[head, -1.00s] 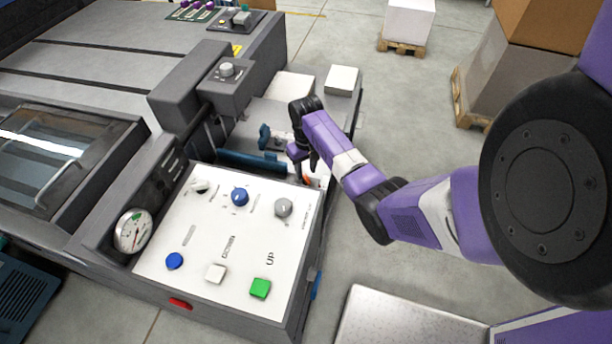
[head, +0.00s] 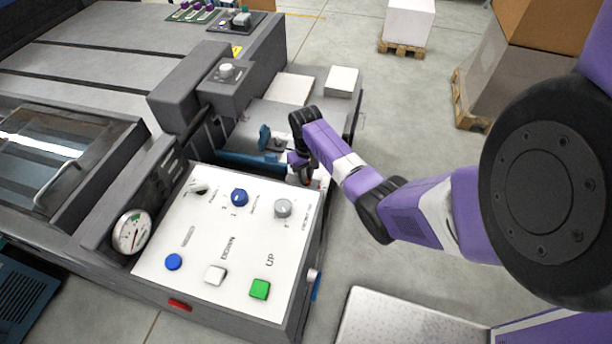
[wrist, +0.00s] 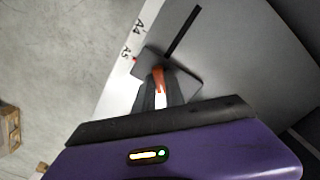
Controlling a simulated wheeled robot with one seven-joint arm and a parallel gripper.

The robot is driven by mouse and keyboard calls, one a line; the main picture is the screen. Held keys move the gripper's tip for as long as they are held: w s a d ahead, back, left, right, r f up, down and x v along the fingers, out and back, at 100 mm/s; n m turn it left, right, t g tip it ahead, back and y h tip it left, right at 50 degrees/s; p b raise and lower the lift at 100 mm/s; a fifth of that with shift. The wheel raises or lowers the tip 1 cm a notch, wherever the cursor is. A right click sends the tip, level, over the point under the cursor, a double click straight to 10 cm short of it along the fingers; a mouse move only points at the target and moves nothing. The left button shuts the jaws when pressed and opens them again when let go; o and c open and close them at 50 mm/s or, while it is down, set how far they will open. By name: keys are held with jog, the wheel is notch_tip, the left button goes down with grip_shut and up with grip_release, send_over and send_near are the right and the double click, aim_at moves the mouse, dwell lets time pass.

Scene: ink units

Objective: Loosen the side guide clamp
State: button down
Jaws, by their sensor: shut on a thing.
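The side guide clamp's orange lever (wrist: 158,78) stands on a dark grey plate (wrist: 184,88) in the wrist view, beside a straight black slot in the light grey feed table. My gripper (wrist: 159,92) is shut on the orange lever, with its dark fingers on either side. In the head view my gripper (head: 304,174) is low behind the control panel's far right corner. The arm and the panel edge hide most of the clamp there.
The white control panel (head: 228,238) with knobs and buttons lies just in front of my gripper. A blue bar (head: 250,162) is left of it. A paper stack (head: 341,81) stands behind. A white scale marked A4 and A5 (wrist: 122,68) runs beside the clamp.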

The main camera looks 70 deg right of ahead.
jog(key=shift+n, duration=0.3)
jog(key=n+p, duration=0.2)
jog(key=n, duration=0.1)
jog(key=shift+r+n, duration=0.1)
jog(key=shift+n, duration=0.2)
jog(key=n+p, duration=0.1)
jog(key=n, duration=0.3)
jog(key=shift+n, duration=0.3)
jog(key=n+p, duration=0.1)
jog(key=n, duration=0.3)
jog(key=shift+n+p, duration=0.35)
jog(key=shift+n, duration=2.15)
jog(key=c, duration=1.4)
grip_release()
